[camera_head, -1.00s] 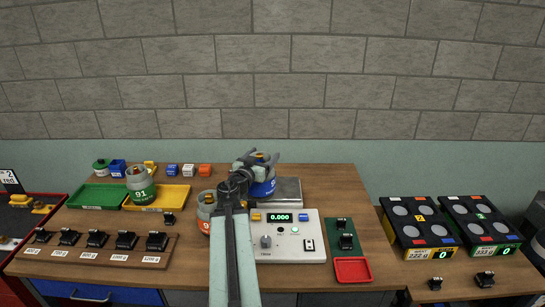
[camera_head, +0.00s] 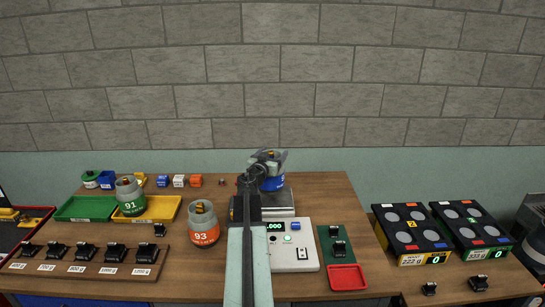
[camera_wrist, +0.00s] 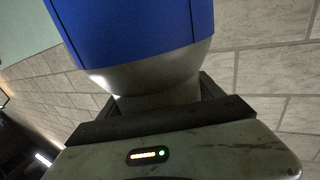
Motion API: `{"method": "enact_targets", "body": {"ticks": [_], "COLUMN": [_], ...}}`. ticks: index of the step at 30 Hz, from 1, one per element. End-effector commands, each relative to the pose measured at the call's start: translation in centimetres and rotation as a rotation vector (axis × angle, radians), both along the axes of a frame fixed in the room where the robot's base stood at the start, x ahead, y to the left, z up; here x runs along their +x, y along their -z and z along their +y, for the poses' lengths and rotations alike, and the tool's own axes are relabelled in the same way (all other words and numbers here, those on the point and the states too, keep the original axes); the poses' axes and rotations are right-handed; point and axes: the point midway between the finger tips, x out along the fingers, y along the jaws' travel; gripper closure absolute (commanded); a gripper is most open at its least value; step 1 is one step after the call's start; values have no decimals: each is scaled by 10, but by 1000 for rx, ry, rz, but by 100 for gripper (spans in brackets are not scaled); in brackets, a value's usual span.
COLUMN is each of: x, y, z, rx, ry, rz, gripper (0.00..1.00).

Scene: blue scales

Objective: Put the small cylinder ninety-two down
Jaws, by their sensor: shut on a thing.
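The small blue cylinder (camera_head: 273,182), which I take to be ninety-two, is in my gripper (camera_head: 266,160). It looks upright, over the back of the scale's metal plate (camera_head: 282,208); I cannot tell whether its bottom touches the plate. In the wrist view its blue band (camera_wrist: 135,30) and grey part fill the top, with the dark jaws against the grey part. My gripper is shut on it. The scale's body (camera_head: 298,256) is in front, its green display (camera_head: 273,226) partly hidden by my arm; the visible digits are zeros.
An orange cylinder marked 93 (camera_head: 204,228) stands close left of my arm. A green cylinder marked 91 (camera_head: 131,197) stands at the yellow tray (camera_head: 163,208), beside a green tray (camera_head: 85,207). A red tray (camera_head: 347,277) lies front right. Black weights (camera_head: 115,252) line the front left.

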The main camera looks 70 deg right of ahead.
Motion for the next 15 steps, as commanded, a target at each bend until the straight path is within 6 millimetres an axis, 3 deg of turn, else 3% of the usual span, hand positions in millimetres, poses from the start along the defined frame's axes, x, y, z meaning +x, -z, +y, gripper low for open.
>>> {"method": "enact_targets", "body": {"ticks": [9, 15], "x": [-9, -11], "y": [37, 34], "z": [-3, -4], "rx": [-1, -1], "ry": [11, 14], "rz": [1, 1], "gripper": [97, 97]}}
